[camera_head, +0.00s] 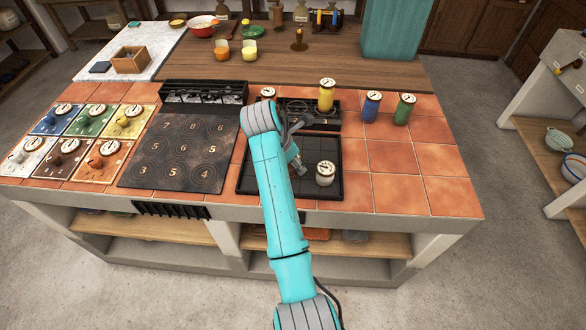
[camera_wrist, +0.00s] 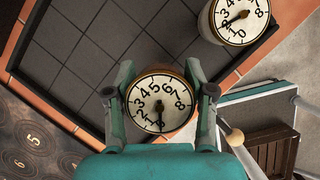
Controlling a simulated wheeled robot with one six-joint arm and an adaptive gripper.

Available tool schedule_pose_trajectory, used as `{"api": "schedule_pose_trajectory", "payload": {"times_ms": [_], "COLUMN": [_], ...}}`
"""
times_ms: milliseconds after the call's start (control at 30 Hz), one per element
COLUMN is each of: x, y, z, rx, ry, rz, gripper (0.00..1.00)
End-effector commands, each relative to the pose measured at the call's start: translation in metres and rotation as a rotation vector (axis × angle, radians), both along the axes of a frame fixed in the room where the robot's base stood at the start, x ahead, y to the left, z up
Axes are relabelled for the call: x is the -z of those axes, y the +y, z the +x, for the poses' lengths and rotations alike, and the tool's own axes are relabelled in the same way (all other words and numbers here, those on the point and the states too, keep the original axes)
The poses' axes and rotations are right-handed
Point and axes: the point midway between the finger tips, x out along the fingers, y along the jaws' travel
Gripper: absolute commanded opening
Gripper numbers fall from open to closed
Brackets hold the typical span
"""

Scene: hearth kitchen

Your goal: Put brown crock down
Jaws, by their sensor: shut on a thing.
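In the wrist view my gripper (camera_wrist: 160,100) is shut on the brown crock (camera_wrist: 161,102). Its numbered dial lid faces the camera, and a thin brown rim shows around it. The crock is between both fingers, over or near the edge of the black gridded tray (camera_wrist: 75,65); I cannot tell whether it touches a surface. In the head view my arm reaches over the tray (camera_head: 327,150), and the gripper (camera_head: 296,165) is partly seen. The held crock is hidden behind my arm there. A white crock (camera_head: 325,174) stands on the tray, right of the gripper.
A yellow crock (camera_head: 327,96) stands behind the tray; blue (camera_head: 372,106) and green (camera_head: 404,109) crocks stand on tiles to the right. Another dial lid (camera_head: 268,92) shows behind my arm. A numbered hob (camera_head: 180,150) lies left. Tiles (camera_head: 400,185) at the right are clear.

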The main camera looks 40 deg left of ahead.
Motion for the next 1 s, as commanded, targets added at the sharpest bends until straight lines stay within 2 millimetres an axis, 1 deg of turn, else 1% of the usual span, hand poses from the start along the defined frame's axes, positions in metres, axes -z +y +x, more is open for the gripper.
{"api": "schedule_pose_trajectory", "payload": {"times_ms": [33,100,200,567,600,700,1000], "x": [0.009,0.021,0.029,0.033,0.034,0.034,0.033], "y": [-0.001,-0.001,0.000,0.000,0.000,0.000,0.000], "z": [-0.001,-0.001,0.000,0.000,0.000,0.000,0.000], "rx": [0.000,0.000,0.000,0.000,0.000,0.000,0.000], "ry": [0.001,0.002,0.000,0.000,0.000,0.000,0.000], "rz": [-0.002,-0.003,0.000,0.000,-0.001,-0.001,0.000], "gripper": [0.07,0.07,0.07,0.07,0.56,0.79,0.79]}}
